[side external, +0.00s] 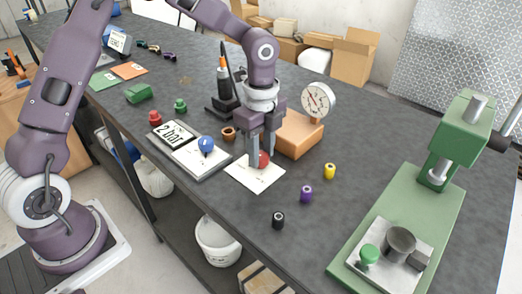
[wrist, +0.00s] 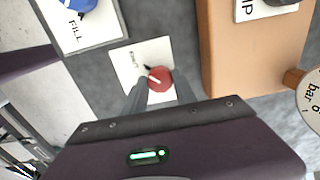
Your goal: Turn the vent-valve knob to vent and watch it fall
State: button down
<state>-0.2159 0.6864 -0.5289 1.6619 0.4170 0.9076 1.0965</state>
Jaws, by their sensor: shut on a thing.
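The red vent-valve knob (side external: 263,160) sits on a white plate (side external: 252,178) on the bench. In the wrist view the knob (wrist: 159,79) has a white pointer line, and its plate (wrist: 127,62) carries a small printed label that is hard to read. My gripper (side external: 261,156) points down with its fingers on both sides of the knob, shut on it. In the wrist view my gripper (wrist: 161,86) partly covers the near part of the plate. A round pressure gauge (side external: 318,99) stands by an orange-tan block (side external: 300,134); its reading is too small to tell.
A blue knob (side external: 206,143) on a plate marked FILL (wrist: 97,32) and a "2 bar" sign (side external: 174,133) lie left of my gripper. Yellow (side external: 329,171), purple (side external: 306,194) and black (side external: 278,220) small cylinders stand to the right. A green press (side external: 405,220) stands far right.

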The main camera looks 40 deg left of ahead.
jog(key=n, duration=0.8)
jog(key=shift+n, duration=0.3)
jog(key=n, duration=0.4)
jog(key=shift+n, duration=2.5)
jog(key=c, duration=1)
grip_release()
